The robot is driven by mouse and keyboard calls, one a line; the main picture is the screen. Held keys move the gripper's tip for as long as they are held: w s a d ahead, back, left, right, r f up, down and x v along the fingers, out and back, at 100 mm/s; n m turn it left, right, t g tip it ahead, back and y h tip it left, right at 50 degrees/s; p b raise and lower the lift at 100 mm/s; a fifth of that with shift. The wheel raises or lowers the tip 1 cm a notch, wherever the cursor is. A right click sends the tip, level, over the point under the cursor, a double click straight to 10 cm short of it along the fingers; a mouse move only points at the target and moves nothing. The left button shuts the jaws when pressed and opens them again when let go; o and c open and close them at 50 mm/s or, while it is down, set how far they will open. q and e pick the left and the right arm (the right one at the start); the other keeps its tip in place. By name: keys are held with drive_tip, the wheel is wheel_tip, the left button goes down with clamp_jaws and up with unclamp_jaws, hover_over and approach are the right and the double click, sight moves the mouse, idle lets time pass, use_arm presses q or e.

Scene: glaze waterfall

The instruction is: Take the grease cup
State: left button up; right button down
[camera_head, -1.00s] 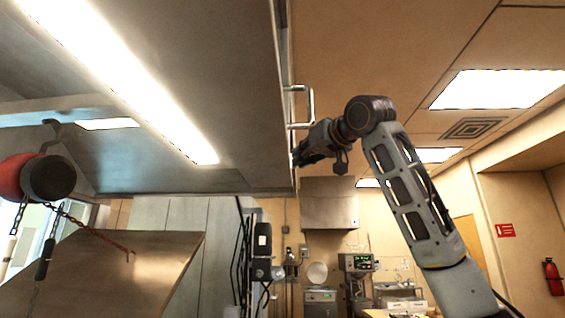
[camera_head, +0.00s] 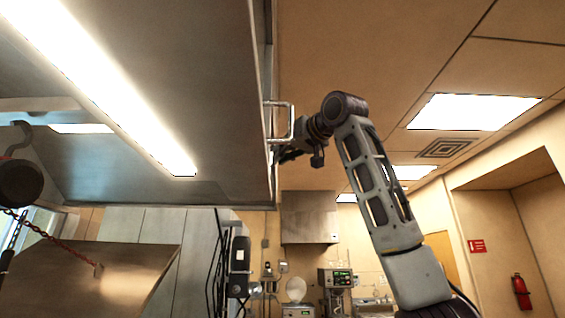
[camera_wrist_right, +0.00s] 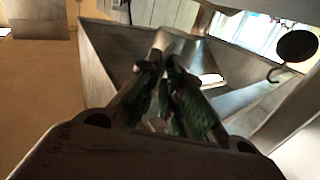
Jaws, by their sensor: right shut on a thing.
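My right gripper (camera_head: 281,154) is at the lower right edge of the large metal hood (camera_head: 170,90), just below a bent metal handle or pipe (camera_head: 291,120). In the right wrist view its two dark green-padded fingers (camera_wrist_right: 165,62) are close together around a small metal piece, taken to be the grease cup (camera_wrist_right: 172,40). The fingers hide most of this piece, so its full shape cannot be made out. In the head view it cannot be told apart from the gripper and the hood edge. My left gripper is out of view.
A dark round weight (camera_head: 20,183) with a chain hangs at the far left, above a sloped metal panel (camera_head: 90,275). A smaller hood (camera_head: 309,217) and kitchen equipment stand at the back. The space right of my right arm looks open.

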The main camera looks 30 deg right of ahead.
drive_tip(key=shift+r, duration=2.35)
